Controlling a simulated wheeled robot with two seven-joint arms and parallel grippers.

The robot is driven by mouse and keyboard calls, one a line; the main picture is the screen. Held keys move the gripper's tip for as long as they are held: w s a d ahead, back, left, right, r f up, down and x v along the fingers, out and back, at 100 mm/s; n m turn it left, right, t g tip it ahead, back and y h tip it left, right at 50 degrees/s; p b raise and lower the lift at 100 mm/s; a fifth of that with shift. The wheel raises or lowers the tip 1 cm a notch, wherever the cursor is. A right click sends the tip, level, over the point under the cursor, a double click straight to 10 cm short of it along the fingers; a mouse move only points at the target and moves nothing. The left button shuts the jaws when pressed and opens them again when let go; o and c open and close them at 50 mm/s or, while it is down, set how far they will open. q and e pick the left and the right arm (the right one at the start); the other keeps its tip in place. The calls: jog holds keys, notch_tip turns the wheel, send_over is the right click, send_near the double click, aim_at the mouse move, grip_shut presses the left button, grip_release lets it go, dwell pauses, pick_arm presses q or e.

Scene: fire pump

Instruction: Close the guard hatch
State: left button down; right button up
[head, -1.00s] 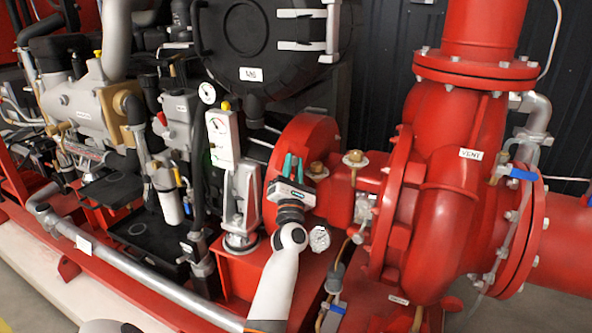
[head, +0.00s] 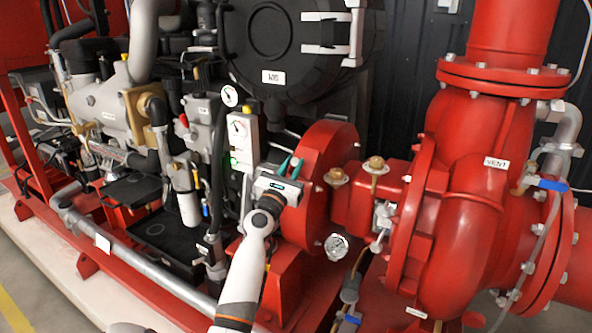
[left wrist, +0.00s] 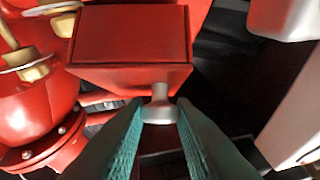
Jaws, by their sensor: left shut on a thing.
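In the left wrist view a red box-shaped piece (left wrist: 130,35), which looks like the guard hatch, has a pale grey knob (left wrist: 158,110) on its near edge. My left gripper (left wrist: 160,108) has its teal fingers shut on that knob, one on each side. In the head view my left gripper (head: 290,167) is in front of the left side of the round red housing (head: 325,165). There the knob and the hatch are hidden behind the gripper, so I cannot tell how far the hatch is open. My right gripper is not in view.
A pale control box (head: 242,140) stands just left of the gripper. A round gauge (head: 337,247) and brass fittings (head: 375,165) are to its right. The large red pump casing (head: 470,210) fills the right side. A grey pipe (head: 140,268) runs along the front left.

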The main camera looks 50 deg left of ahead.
pick_arm(q)
jog(key=shift+a, duration=0.2)
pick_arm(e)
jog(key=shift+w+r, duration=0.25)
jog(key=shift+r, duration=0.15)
pick_arm(q)
jog(key=c, duration=1.2)
grip_release()
jog(key=shift+f, duration=0.1)
jog(key=shift+c, duration=0.2)
jog(key=b+v, duration=0.1)
jog(key=v, duration=1.1)
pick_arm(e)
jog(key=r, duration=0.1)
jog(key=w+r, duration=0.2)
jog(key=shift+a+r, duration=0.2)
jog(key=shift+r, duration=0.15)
pick_arm(q)
jog(key=shift+a, duration=0.15)
